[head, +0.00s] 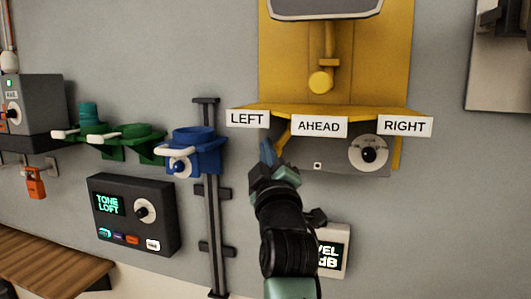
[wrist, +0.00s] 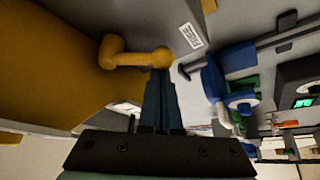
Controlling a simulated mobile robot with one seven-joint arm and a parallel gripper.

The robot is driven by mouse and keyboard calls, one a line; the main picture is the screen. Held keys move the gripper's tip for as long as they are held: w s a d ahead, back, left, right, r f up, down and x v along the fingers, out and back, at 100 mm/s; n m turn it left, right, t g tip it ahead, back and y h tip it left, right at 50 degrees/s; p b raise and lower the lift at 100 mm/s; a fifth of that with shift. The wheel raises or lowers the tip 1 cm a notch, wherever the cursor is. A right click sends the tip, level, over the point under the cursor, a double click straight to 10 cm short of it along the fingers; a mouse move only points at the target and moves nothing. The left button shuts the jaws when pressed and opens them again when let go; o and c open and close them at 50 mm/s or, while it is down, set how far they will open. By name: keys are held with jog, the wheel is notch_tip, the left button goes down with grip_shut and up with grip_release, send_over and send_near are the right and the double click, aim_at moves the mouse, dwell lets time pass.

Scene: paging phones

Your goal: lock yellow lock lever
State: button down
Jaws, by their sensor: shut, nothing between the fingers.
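A yellow lever (wrist: 135,57) with rounded ends shows in the wrist view, beside a large yellow surface (wrist: 45,65). My gripper (wrist: 160,72) is shut and empty. Its fingertips are right at the lever's right-hand knob; I cannot tell whether they touch it. In the head view my gripper (head: 266,147) points up just below the yellow shelf (head: 300,110) with the LEFT, AHEAD and RIGHT signs. I cannot make out the same lever surely in the head view. A yellow hanging piece with a round end (head: 320,82) shows above the shelf.
A grey panel with a round dial (head: 368,154) sits under the shelf, right of my gripper. A blue holder (head: 190,155) on a dark rail (head: 211,220) and green holders (head: 137,140) are to the left. A dark TONE LOFT box (head: 135,213) is below them.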

aim_at(294, 162)
jog(key=shift+d+f+n+g+y+b, duration=0.2)
jog(key=shift+n+g+y+b, duration=0.1)
jog(key=shift+n+b, duration=0.25)
jog(key=d+n+g+b, duration=0.1)
jog(key=n, duration=0.2)
jog(key=s+d+f+n+g+b, duration=0.1)
jog(key=d+n+g, duration=0.1)
jog(key=n, duration=0.1)
jog(key=d+n+g+y+b, duration=0.1)
jog(key=n, duration=0.2)
jog(key=shift+s+d+f+n+g+b, duration=0.25)
jog(key=shift+s+d+n+g+b, duration=0.05)
jog(key=shift+s+n+g+b, duration=0.1)
